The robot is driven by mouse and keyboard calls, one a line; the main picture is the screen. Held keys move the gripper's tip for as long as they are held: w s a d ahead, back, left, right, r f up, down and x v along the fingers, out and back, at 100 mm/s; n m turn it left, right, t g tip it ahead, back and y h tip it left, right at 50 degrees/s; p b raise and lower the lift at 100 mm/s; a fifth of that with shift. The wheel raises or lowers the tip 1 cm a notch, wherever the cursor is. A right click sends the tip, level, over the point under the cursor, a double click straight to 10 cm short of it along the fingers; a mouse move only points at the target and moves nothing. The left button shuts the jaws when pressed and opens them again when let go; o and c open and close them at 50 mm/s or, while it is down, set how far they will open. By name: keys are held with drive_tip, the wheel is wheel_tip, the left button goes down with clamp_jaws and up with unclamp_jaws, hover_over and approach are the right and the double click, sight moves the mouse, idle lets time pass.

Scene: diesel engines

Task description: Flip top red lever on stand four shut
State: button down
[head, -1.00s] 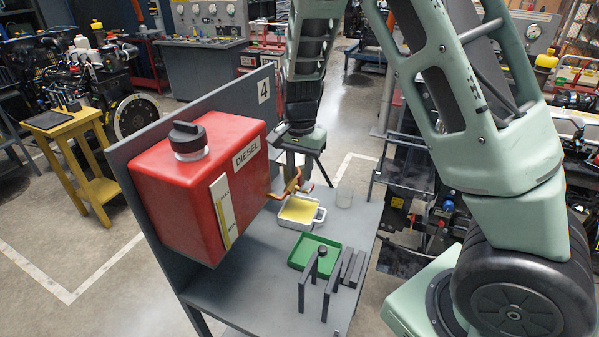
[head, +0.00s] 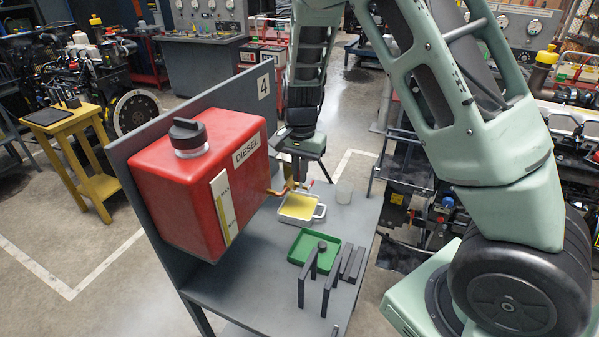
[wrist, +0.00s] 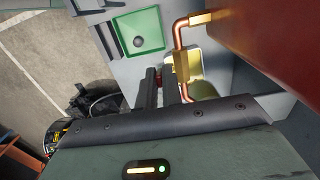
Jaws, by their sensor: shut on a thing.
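Stand four carries a plate with the number 4 (head: 263,86) and a red diesel tank (head: 205,175). A copper pipe (head: 276,191) with a brass valve leaves the tank's right side. In the wrist view the brass valve (wrist: 182,66) sits on the bent copper pipe (wrist: 180,36). My gripper (head: 303,172) is at the valve, pointing down. In the wrist view its two dark fingers (wrist: 161,86) are close together beside the valve, shut on the lever. The lever itself is mostly hidden by the fingers, so its exact angle cannot be told.
A green tray (head: 304,247) and dark upright brackets (head: 325,278) stand nearer on the grey shelf. The tank wall is close beside my gripper.

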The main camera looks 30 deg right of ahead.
drive_tip(key=shift+w+d+g+y, duration=0.3)
drive_tip(key=shift+d+g+y, duration=0.25)
drive_tip(key=shift+y, duration=0.55)
drive_tip(key=shift+r, duration=0.1)
drive_tip(key=c, duration=1.6)
unclamp_jaws()
drive_tip(key=shift+o, duration=0.2)
drive_tip(key=b+v, duration=0.4)
drive_tip(key=v, duration=1.3)
drive_tip(key=shift+w+r, duration=0.15)
drive_tip(key=shift+r, duration=0.05)
drive_tip(key=shift+a, duration=0.15)
